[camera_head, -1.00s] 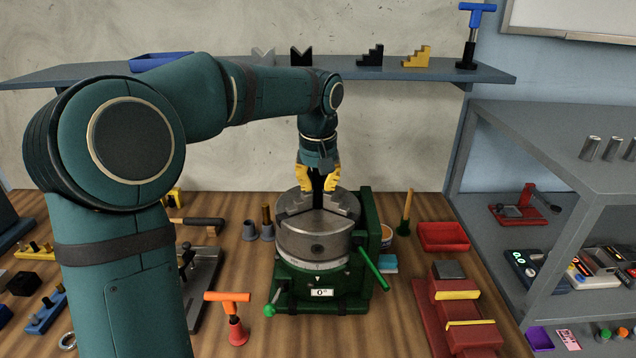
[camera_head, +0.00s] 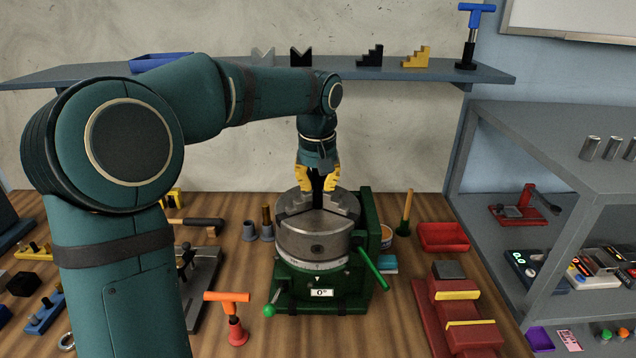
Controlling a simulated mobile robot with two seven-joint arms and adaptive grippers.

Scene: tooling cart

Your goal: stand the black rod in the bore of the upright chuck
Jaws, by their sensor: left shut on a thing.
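The upright chuck (camera_head: 315,238) is a grey steel cylinder with jaws on top, on a green rotary base (camera_head: 310,287) in the middle of the bench. My left gripper (camera_head: 317,183), with yellow fingers, points down over the chuck's top. It is shut on the black rod (camera_head: 317,186), which stands about upright between the fingers. The rod's lower end is at the chuck's centre among the jaws. I cannot tell how deep it sits in the bore, as the jaws hide it. My right gripper is not in view.
A green handle (camera_head: 373,269) sticks out at the base's right. An orange T-handle tool (camera_head: 232,316) stands in front on the left. A red stepped block (camera_head: 462,315) and a red tray (camera_head: 443,237) are on the right. A shelf (camera_head: 400,74) runs behind my left arm.

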